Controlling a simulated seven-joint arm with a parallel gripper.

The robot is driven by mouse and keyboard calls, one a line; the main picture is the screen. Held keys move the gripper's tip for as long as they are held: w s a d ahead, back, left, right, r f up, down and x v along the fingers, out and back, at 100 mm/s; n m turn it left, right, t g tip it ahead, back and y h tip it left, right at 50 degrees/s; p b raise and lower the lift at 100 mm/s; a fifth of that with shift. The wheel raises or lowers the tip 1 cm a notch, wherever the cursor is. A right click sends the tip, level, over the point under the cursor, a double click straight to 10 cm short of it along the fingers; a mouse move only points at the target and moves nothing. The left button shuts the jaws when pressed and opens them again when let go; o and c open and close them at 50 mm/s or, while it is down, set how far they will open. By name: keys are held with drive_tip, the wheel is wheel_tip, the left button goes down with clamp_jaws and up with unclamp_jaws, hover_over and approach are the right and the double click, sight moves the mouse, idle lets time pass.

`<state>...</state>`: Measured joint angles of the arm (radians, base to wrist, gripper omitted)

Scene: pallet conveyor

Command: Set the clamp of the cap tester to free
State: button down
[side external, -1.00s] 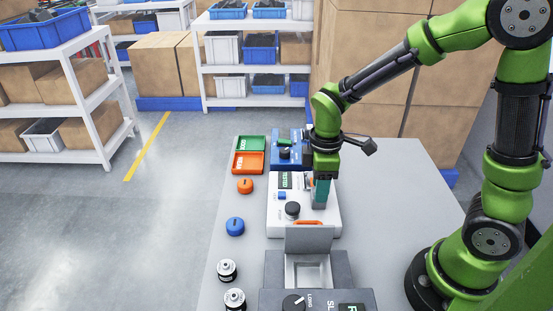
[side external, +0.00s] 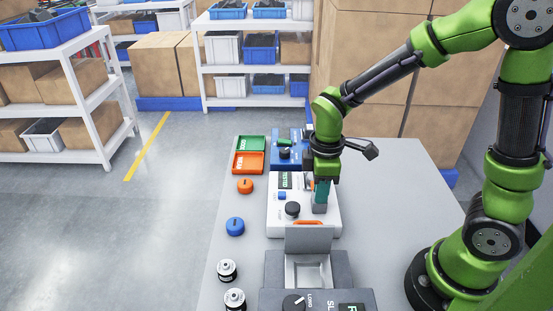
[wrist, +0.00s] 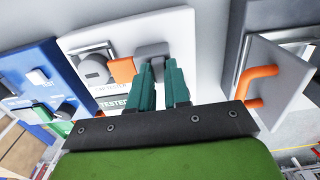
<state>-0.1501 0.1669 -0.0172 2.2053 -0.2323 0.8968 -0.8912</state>
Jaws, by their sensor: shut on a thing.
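The cap tester (side external: 273,222) is a white box with a dark label, a black knob (side external: 292,209) and a small blue button. Its clamp shows an orange part (wrist: 122,70) beside a grey block (wrist: 152,50) in the wrist view. My gripper (side external: 320,205) points down at the right side of the tester. Its teal fingers (wrist: 161,72) are close together over the clamp, shut on it, with a narrow gap between them. The exact contact is hidden by the fingers. In the wrist view a round grey part (wrist: 93,68) lies left of the orange part.
A grey machine with a raised lid (side external: 308,239) and orange handle (wrist: 262,71) stands close in front. A blue device (side external: 290,153) is behind. Green (side external: 251,144) and orange (side external: 248,162) trays, orange (side external: 245,186) and blue (side external: 235,226) caps lie left. The table's right is clear.

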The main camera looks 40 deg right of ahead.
drive_tip(key=shift+s+a, duration=0.85)
drive_tip(key=c, duration=1.1)
unclamp_jaws()
drive_tip(key=shift+w+r, duration=0.1)
drive_tip(key=shift+r, duration=0.3)
wheel_tip(320, 180, up, 16)
drive_tip(key=shift+r, duration=0.1)
